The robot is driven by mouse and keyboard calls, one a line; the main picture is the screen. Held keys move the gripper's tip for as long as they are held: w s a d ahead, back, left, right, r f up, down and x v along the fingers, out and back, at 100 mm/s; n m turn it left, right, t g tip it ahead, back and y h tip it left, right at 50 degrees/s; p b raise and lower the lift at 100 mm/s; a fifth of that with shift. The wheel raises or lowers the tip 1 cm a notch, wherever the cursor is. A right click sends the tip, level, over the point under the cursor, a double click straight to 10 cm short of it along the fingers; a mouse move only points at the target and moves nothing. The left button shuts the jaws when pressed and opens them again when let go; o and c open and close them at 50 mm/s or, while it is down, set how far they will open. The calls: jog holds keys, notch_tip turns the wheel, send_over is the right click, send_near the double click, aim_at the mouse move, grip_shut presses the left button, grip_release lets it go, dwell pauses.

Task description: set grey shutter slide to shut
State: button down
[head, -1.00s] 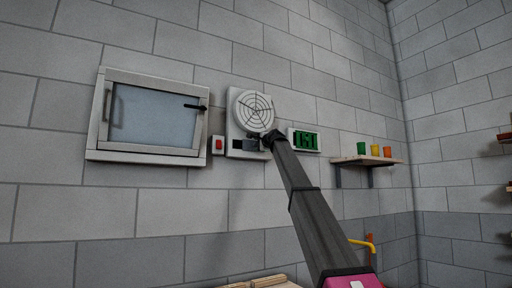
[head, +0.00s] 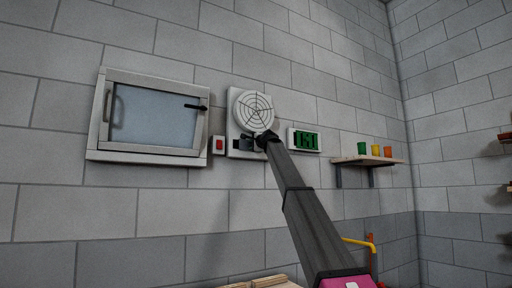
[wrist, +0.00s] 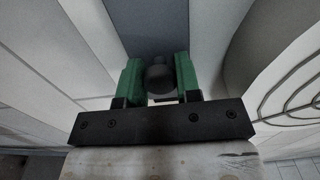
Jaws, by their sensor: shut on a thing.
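The shutter unit is a pale plate (head: 233,133) on the brick wall, with a round, web-patterned vent (head: 254,108) on its upper part and a dark slot low down. In the wrist view my gripper (wrist: 158,77) has its two green fingers shut on the dark grey round knob (wrist: 158,80) of the shutter slide. In the head view my gripper end (head: 262,140) is at the right part of the slot, just below the vent. My arm hides the plate's lower right there, and the slide itself is hard to make out.
Left of the plate are a small red switch (head: 219,145) and a framed glass hatch (head: 152,115) with a dark latch. To the right are a green display (head: 306,140) and a shelf (head: 362,160) with three coloured cups.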

jog(key=s+a, duration=0.2)
jog(key=a, duration=0.1)
jog(key=shift+s+a, duration=0.15)
jog(key=c, duration=0.8)
grip_release()
jog(key=shift+s+a, duration=0.1)
jog(key=shift+a, duration=0.05)
send_near(244, 145)
jog(key=v, duration=0.3)
jog(key=shift+s, duration=0.25)
